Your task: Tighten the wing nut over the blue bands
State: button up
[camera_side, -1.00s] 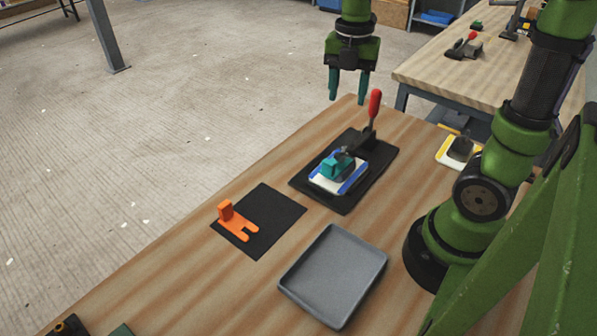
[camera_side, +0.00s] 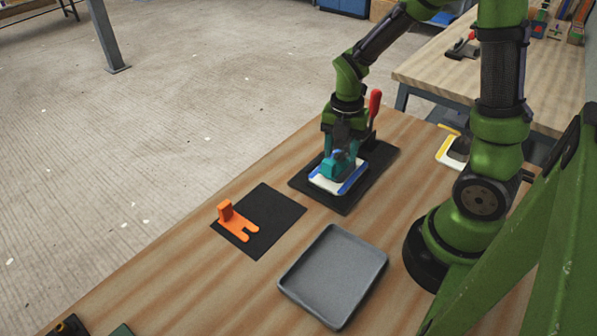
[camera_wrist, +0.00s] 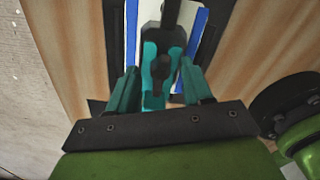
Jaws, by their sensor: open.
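A white plate with blue bands (camera_side: 352,185) sits on a black mat (camera_side: 378,160). The blue bands show on both sides in the wrist view (camera_wrist: 196,40). A teal part (camera_side: 331,173) lies between them, and a dark clamp arm reaches over it, its dark round tip (camera_wrist: 160,68) above the teal in the wrist view. I cannot make out a separate wing nut. A clamp with an upright red handle (camera_side: 375,104) stands behind the plate. My gripper (camera_side: 340,168) is low over the plate, open, its teal fingers (camera_wrist: 162,88) on either side of the teal part; I cannot tell whether they touch it.
An orange forked piece (camera_side: 237,222) lies on another black mat (camera_side: 283,208). An empty grey tray (camera_side: 334,275) is at the front. A yellow-banded plate (camera_side: 447,153) lies to the right, near my arm. A second table (camera_side: 430,75) stands behind.

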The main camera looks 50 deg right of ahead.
grip_shut()
